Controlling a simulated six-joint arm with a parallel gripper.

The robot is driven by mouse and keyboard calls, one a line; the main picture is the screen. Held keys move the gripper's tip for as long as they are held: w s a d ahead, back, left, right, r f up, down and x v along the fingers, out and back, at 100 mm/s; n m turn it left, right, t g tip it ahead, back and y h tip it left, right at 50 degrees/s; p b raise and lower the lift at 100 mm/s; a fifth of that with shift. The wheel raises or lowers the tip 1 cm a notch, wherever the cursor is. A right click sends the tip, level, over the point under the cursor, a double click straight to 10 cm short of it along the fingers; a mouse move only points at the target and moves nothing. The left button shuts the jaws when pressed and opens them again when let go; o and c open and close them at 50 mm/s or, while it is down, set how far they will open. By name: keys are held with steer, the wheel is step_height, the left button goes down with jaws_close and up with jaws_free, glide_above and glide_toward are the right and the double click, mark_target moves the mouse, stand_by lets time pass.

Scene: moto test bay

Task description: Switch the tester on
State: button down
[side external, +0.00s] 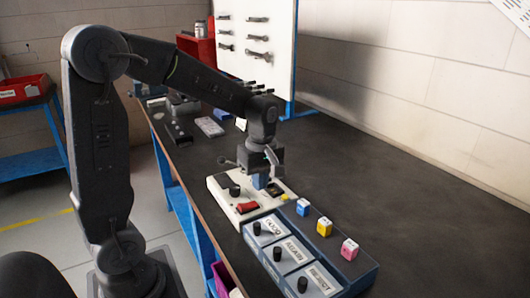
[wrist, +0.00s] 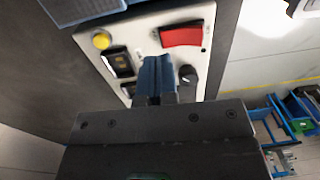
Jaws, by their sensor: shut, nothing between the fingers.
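The tester (side external: 222,197) is a cream box on the dark bench, with a red rocker switch (side external: 247,207), a black knob (side external: 234,190) and a yellow button (side external: 283,198). In the wrist view, the tester's face (wrist: 145,30) shows the red switch (wrist: 182,34), the yellow button (wrist: 101,40), a dark display (wrist: 120,63) and the black knob (wrist: 187,75). My gripper (side external: 262,184) points down just over the tester, behind the switch. Its blue fingers (wrist: 157,62) are together and empty, between display and knob in the picture. I cannot tell the switch's position or whether the fingertips touch the tester.
A sorting tray (side external: 345,274) with labelled compartments and black knobs stands in front of the tester. Blue (side external: 303,207), yellow (side external: 324,227) and pink (side external: 349,249) blocks sit along it. A tool board (side external: 280,60) stands behind. The bench to the right is clear.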

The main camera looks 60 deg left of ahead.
step_height(320, 180, up, 11)
steer(key=w, duration=0.2)
steer(key=shift+w, duration=0.15)
steer(key=s+d+f+m+t, duration=0.3)
steer(key=s+d+m+t, duration=0.45)
steer(key=s+m, duration=0.9)
steer(key=r+n+g, duration=0.2)
steer(key=n+g, duration=0.7)
steer(key=n, duration=0.8)
glide_above(238, 204)
steer(key=w, duration=0.3)
steer(key=shift+m, duration=0.25)
steer(key=f, duration=0.4)
steer(key=s+f, duration=0.1)
steer(key=f, duration=0.4)
steer(key=s+f, duration=0.1)
steer(key=f, duration=0.3)
steer(key=shift+s+a+f, duration=0.1)
steer(key=shift+s+f, duration=0.15)
